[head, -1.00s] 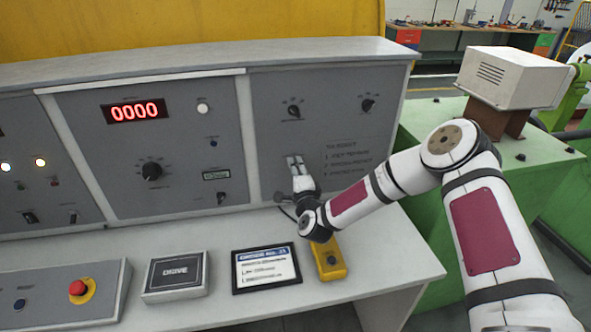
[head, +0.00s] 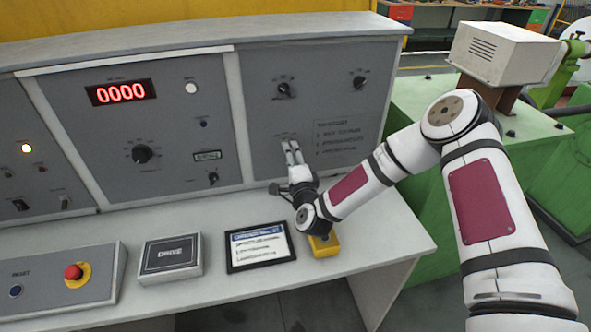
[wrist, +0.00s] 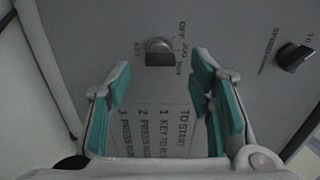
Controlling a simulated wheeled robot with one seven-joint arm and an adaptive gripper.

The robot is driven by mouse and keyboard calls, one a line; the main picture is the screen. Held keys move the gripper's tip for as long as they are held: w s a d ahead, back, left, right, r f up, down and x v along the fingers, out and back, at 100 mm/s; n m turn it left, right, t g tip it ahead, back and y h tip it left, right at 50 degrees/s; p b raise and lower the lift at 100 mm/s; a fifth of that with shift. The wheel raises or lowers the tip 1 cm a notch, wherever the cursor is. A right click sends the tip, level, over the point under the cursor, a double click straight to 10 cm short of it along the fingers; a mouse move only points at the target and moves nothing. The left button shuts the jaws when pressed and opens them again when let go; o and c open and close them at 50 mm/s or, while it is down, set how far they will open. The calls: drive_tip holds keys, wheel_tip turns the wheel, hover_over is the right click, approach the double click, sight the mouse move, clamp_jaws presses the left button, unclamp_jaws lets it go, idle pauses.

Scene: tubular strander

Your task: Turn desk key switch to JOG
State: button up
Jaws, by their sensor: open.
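The desk key switch (wrist: 160,52) shows in the wrist view as a small metal cylinder with a dark lower part on the grey panel. KEY, OFF, JOG and RUN are lettered around it. I cannot tell which position it points to. My gripper (wrist: 163,66) is open, its two teal-padded fingers on either side of the switch in that picture, with nothing between them; whether they reach its depth is unclear. In the head view my gripper (head: 291,153) is at the right-hand panel, below its upper knobs, and the switch is not clearly visible there.
A black speed knob (wrist: 295,57) sits right of the switch in the wrist view. Printed start instructions (head: 340,132) are beside my gripper. On the desk lie a yellow box (head: 324,244) under my wrist, a framed card (head: 260,246) and a DRIVE box (head: 170,256).

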drive_tip(key=v, duration=0.7)
drive_tip(key=shift+r, duration=0.1)
